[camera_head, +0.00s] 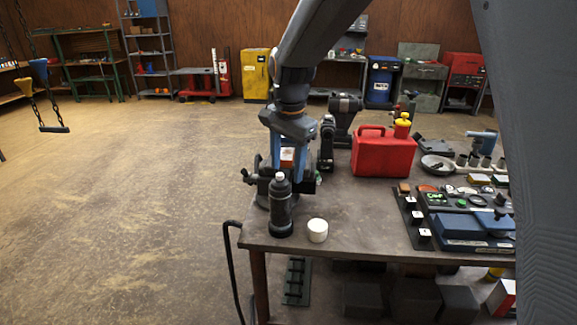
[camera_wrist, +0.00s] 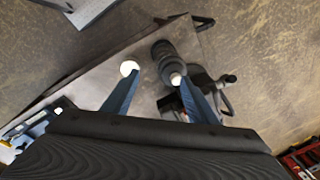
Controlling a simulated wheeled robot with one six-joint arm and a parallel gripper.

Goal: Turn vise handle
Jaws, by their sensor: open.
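A dark vise (camera_head: 262,183) appears to stand at the near left corner of the workbench, partly hidden behind a black bottle (camera_head: 280,208) and my gripper. In the wrist view the dark metal of the vise (camera_wrist: 204,84) shows beyond the right finger, with a bar-like part, perhaps the handle (camera_wrist: 229,79), sticking out to the right. My gripper (camera_head: 288,150) is above the vise, pointing down. Its two blue fingers (camera_wrist: 157,80) are spread apart, with nothing seen gripped. The right fingertip overlaps the view of the bottle's pale cap and the vise. Whether anything touches is unclear.
A white cup (camera_head: 317,230) stands right of the bottle on the workbench (camera_head: 365,225). A red jerrycan (camera_head: 383,152) stands behind, with trays and tools to the right. A dark machine (camera_head: 345,112) is close behind my gripper.

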